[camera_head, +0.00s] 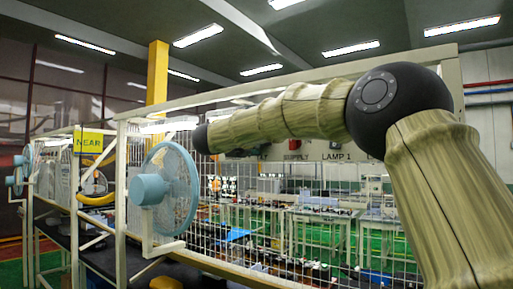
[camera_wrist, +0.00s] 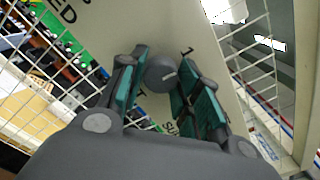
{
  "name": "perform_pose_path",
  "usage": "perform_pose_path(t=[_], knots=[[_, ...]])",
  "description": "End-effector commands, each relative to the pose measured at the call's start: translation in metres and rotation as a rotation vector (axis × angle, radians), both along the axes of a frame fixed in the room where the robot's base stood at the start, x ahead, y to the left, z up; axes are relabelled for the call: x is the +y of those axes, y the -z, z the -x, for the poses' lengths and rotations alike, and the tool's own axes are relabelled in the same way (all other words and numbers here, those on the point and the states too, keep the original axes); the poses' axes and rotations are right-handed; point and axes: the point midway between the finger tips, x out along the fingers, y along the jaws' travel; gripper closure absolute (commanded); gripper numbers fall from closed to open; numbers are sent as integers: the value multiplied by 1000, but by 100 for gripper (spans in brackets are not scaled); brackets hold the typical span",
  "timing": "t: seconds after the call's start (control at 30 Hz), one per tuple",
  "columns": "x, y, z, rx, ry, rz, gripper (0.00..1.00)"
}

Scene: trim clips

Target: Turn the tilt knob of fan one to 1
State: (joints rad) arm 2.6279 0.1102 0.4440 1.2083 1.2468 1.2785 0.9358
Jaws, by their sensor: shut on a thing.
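In the wrist view my gripper (camera_wrist: 160,68) has its two teal-padded fingers on either side of a round grey knob (camera_wrist: 159,72) and is shut on it. The knob has a short pale pointer line on its face, angled up to the right in the picture. Small dark marks stand on the pale panel (camera_wrist: 214,52) around it, one at the upper right of the knob. The lettering there is partly covered by my fingers, so I cannot tell which knob this is. In the head view a light-blue fan (camera_head: 176,190) stands on the mesh frame; my gripper is hidden there.
A second blue fan (camera_head: 22,170) is at the far left, near a yellow NEAR sign (camera_head: 88,143). White wire mesh (camera_head: 290,220) runs along the frame. Panel labels SUPPLY and LAMP 1 (camera_head: 336,156) show below my arm. A yellow post (camera_head: 157,85) stands behind.

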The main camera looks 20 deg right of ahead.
Motion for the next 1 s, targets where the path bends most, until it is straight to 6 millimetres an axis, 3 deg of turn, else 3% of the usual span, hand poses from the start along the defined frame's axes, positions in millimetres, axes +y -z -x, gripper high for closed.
perform_pose_path(t=[0.73, 0.77, 0.8, 0.87, 1.0], knots=[[0, 1, 0, 76, 0, 57, 91], [0, 1, 0, 76, 0, 57, 65], [0, 1, 0, 76, 0, 57, 58], [0, 1, 0, 75, -1, 57, 47], [0, 0, 0, 75, -1, 57, 45]])
